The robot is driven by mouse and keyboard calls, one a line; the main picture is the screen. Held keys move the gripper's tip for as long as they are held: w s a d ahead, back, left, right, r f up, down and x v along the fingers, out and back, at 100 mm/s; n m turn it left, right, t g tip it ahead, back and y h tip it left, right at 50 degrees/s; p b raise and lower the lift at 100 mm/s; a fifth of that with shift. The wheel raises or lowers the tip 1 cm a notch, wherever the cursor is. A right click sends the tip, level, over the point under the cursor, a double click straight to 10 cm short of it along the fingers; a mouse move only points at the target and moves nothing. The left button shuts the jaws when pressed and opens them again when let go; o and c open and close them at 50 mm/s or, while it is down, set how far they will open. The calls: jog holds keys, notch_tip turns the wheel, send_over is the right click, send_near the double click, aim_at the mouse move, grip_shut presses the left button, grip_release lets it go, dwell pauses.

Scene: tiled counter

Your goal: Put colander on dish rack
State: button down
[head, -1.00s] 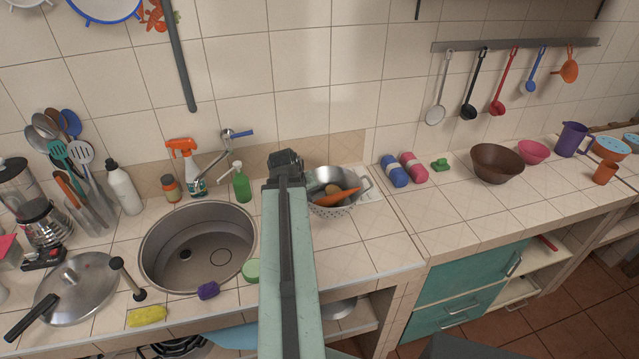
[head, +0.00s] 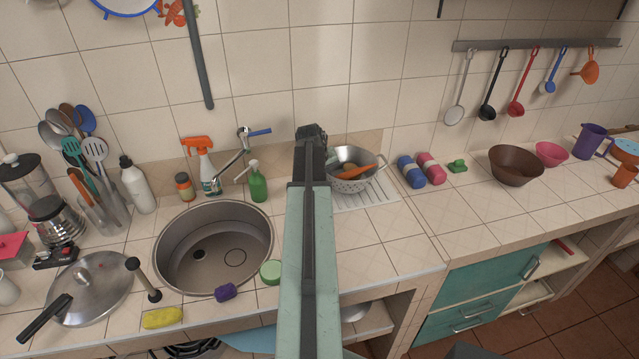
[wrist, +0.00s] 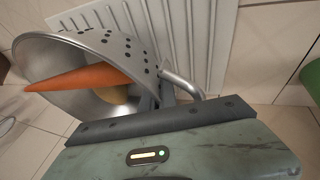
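The colander (head: 352,184) is a grey metal bowl with holes and loop handles. A carrot (head: 356,172) and a round brownish item (head: 349,168) lie inside it. My gripper (wrist: 158,96) is shut on the colander's rim beside a loop handle; the fingertips are partly hidden. In the head view my arm hides the gripper and the colander's left side. The dish rack (head: 378,194) is a white ribbed board against the back wall. The colander is over its back part; I cannot tell whether it touches. In the wrist view the colander (wrist: 120,45) looks tilted and overlaps the rack (wrist: 205,35).
The sink (head: 213,248) is left of my arm, with a green soap bottle (head: 257,185) behind it. Blue (head: 411,171) and pink (head: 432,168) rolls lie right of the rack. A brown bowl (head: 515,167) stands farther right. The counter front of the rack is clear.

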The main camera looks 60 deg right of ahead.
jog(key=shift+d+f+b, duration=0.2)
jog(key=shift+f+b, duration=1.7)
jog(key=shift+b, duration=0.05)
jog(key=shift+w+a+r, duration=0.1)
jog(key=shift+w+r, duration=0.05)
jog(key=shift+r, duration=0.05)
jog(key=c, duration=2)
grip_release()
jog(key=shift+f, duration=0.2)
jog(key=o, duration=0.3)
jog(key=shift+r, duration=0.1)
jog(key=shift+r+p, duration=0.25)
jog(key=shift+p, duration=0.1)
jog(key=p+v, duration=1)
jog(key=v, duration=0.2)
jog(key=shift+p, duration=0.4)
jog(key=shift+f, duration=0.15)
